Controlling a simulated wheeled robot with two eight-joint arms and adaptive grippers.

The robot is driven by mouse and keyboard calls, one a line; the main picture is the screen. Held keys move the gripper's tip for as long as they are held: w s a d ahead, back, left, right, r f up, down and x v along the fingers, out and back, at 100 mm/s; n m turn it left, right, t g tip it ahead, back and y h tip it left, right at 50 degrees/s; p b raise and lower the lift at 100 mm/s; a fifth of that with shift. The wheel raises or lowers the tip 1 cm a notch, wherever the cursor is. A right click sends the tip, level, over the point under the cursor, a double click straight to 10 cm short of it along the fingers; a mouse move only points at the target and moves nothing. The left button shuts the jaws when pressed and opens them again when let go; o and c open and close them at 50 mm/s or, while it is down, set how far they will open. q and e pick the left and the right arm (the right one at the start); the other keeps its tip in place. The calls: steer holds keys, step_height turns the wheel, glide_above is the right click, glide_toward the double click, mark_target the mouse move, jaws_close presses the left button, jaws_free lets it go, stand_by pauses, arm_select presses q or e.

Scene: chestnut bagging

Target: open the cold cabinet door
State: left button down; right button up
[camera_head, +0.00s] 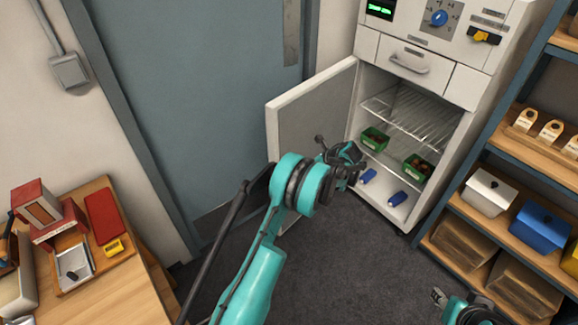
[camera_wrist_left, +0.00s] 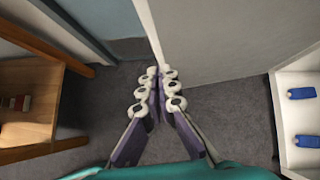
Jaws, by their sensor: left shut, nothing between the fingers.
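The cold cabinet (camera_head: 450,88) stands at the back right with its white door (camera_head: 312,108) swung wide open to the left. My left gripper (camera_head: 343,160) is in front of the opening, its arm covering the door's lower part. In the left wrist view the left gripper's fingers (camera_wrist_left: 157,90) are shut with nothing between them. The tips are close to the edge of the door (camera_wrist_left: 215,40); I cannot tell whether they touch it. My right gripper (camera_head: 468,308) is partly in view at the bottom edge, its jaw opening unclear.
Inside the cabinet are a wire shelf (camera_head: 415,115), green crates (camera_head: 374,139) and blue items (camera_head: 397,198). A shelf rack with bins (camera_head: 488,192) stands close on the right. A wooden table (camera_head: 115,280) is at left. Dark floor between is clear.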

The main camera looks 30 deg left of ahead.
arm_select(q)
steer(key=a+r+b+x, duration=0.2)
steer(key=b+x, duration=0.3)
steer(key=x, duration=0.7)
steer(key=shift+w+a+f, duration=0.2)
steer(key=shift+w, duration=0.1)
arm_select(e)
step_height(320, 180, down, 5)
steer(key=shift+f, duration=0.2)
